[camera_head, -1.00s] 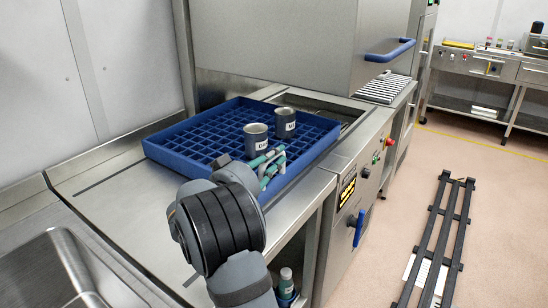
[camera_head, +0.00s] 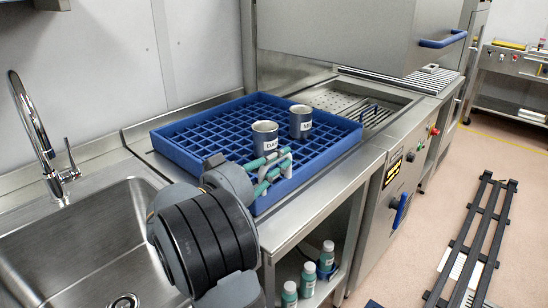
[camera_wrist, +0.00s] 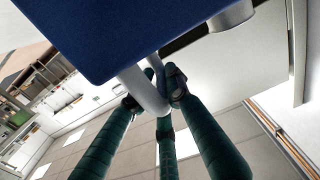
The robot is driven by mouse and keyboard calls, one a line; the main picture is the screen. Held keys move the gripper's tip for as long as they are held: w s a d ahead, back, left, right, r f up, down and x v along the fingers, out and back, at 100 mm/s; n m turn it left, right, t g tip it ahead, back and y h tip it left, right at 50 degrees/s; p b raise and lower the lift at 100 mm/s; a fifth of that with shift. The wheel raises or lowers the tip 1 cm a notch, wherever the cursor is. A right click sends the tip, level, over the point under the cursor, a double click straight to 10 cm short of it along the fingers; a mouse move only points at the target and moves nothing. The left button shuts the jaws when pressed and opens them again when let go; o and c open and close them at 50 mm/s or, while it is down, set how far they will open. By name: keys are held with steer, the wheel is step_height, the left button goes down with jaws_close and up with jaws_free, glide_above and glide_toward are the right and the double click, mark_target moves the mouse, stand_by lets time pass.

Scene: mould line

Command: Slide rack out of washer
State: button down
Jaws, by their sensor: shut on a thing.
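The blue rack (camera_head: 325,161) with a square grid lies on the steel counter left of the washer. Two labelled metal cups, one (camera_head: 264,140) nearer and one (camera_head: 300,122) farther, stand upright in it. My gripper (camera_head: 270,170), with green fingers, is shut on the pale handle (camera_head: 287,158) at the rack's near side. In the wrist view the fingers close around the handle (camera_wrist: 143,92) below the rack's blue wall (camera_wrist: 110,35). The washer hood (camera_head: 350,35) is raised. Its bed (camera_head: 350,98) shows bare behind the rack, which looks clear of it.
A sink (camera_head: 90,240) with a tap (camera_head: 40,140) is at the left. Several green bottles (camera_head: 327,255) stand on the shelf under the counter. A dark slatted frame (camera_head: 470,245) lies on the floor at right. A striped surface (camera_head: 425,78) lies beyond the washer.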

steer(key=shift+s+a+r, duration=0.3)
steer(key=shift+a+r, duration=0.1)
steer(key=shift+a, duration=0.15)
steer(key=c, duration=1.9)
jaws_free()
steer(key=shift+c, duration=0.2)
steer(key=shift+o, duration=1.1)
steer(key=shift+f, duration=0.2)
steer(key=shift+d, duration=0.1)
steer(key=v, duration=1.2)
steer(key=shift+w+d, duration=0.1)
